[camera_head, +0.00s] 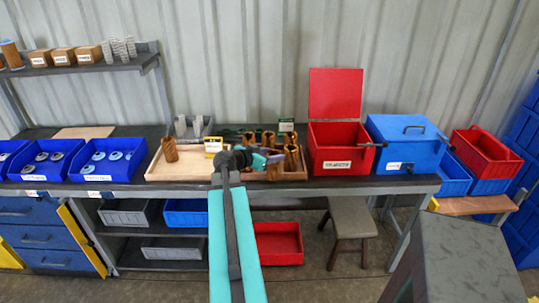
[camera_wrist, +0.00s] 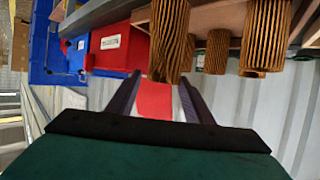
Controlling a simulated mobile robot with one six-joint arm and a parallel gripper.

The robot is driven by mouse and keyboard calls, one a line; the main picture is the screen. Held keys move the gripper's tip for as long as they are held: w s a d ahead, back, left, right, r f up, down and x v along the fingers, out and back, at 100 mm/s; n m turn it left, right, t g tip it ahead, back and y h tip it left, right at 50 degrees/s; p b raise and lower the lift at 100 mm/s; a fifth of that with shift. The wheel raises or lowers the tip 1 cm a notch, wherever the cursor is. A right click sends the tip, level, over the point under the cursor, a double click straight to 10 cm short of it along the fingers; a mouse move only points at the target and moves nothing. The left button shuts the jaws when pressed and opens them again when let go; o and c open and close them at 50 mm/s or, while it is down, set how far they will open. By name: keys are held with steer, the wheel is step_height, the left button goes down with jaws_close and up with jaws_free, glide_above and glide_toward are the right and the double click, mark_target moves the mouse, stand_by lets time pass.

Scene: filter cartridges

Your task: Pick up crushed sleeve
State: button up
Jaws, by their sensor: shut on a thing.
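My gripper (camera_head: 280,157) is over the wooden tray on the bench. In the wrist view, the gripper (camera_wrist: 161,80) has its two dark fingers on either side of the lower end of a brown pleated sleeve (camera_wrist: 168,38), and is shut on it. In the head view this sleeve (camera_head: 292,158) appears at the fingertips, close to other sleeves. I cannot make out whether it is crushed, or whether it is clear of the tray. Another brown sleeve (camera_head: 170,150) stands alone at the tray's left end.
Several other sleeves (camera_head: 268,138) stand close behind my gripper. The wooden tray (camera_head: 196,168) has a yellow-and-white sign (camera_head: 213,146). An open red box (camera_head: 338,138) stands just right, beside a blue box (camera_head: 403,140). Blue bins (camera_head: 106,160) with discs are at left.

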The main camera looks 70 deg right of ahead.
steer(key=s+a, duration=0.2)
steer(key=a, duration=0.1)
steer(key=shift+a+r+p, duration=0.2)
steer(key=shift+r+p, duration=0.2)
steer(key=p, duration=0.6)
steer(key=shift+s+a+r, duration=0.15)
steer(key=shift+s+a, duration=0.15)
steer(key=shift+a, duration=0.05)
steer(key=a+p, duration=0.1)
steer(key=p, duration=0.4)
steer(key=shift+s, duration=0.25)
steer(key=shift+s+a+f+p, duration=0.2)
steer(key=shift+a+p, duration=0.1)
steer(key=shift+p, duration=1.1)
steer(key=shift+w, duration=0.1)
